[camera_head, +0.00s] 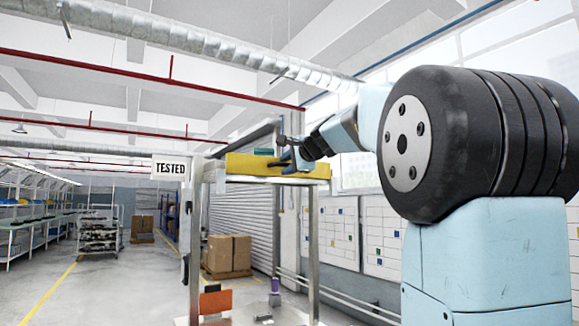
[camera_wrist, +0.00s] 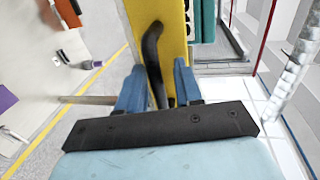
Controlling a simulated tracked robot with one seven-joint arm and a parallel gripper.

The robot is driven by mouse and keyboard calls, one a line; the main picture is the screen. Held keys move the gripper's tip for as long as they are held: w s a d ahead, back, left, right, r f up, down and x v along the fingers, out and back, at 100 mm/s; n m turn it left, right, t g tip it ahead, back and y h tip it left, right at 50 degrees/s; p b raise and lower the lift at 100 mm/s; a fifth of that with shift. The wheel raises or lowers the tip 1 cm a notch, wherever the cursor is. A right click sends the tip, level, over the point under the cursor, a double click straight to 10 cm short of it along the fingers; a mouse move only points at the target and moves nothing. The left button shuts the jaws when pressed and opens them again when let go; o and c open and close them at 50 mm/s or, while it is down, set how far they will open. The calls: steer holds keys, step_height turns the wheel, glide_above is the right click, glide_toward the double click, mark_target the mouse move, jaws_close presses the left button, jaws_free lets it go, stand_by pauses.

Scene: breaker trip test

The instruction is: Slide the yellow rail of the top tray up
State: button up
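The yellow rail (camera_head: 248,164) lies along the front of the top tray (camera_head: 275,180) on a metal stand. In the wrist view the yellow rail (camera_wrist: 172,18) runs away from me, with a curved black handle (camera_wrist: 153,50) on it. My gripper (camera_head: 288,155) is at the right part of the rail in the head view. In the wrist view its two blue fingers (camera_wrist: 160,72) stand apart, one on each side of the black handle. Yellow shows between the right finger and the handle. Whether a finger touches the handle I cannot tell.
A "TESTED" sign (camera_head: 170,169) stands at the tray's left end. Orange and dark blocks (camera_head: 215,301) sit low on the stand. Teal items (camera_wrist: 205,20) lie beside the rail. Cardboard boxes (camera_head: 228,254) and a cart (camera_head: 98,232) stand behind on open floor.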

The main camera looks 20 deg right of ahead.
steer(key=v, duration=1.3)
steer(key=shift+s, duration=0.2)
stand_by(0.4)
steer(key=s+a+f+n+g, duration=0.3)
steer(key=s+f, duration=0.4)
steer(key=f, duration=0.7)
steer(key=s+a+f+n+g+h, duration=0.1)
steer(key=s+a+f+n+g, duration=0.2)
steer(key=f, duration=1.1)
steer(key=s+a+f+n+g+h, duration=0.1)
steer(key=s+a+f+n+g, duration=0.2)
steer(key=s+a+f+n, duration=0.3)
steer(key=s+f+n, duration=0.4)
steer(key=s+f, duration=0.3)
steer(key=f, duration=0.1)
steer(key=shift+f+g, duration=0.25)
steer(key=shift+g, duration=0.15)
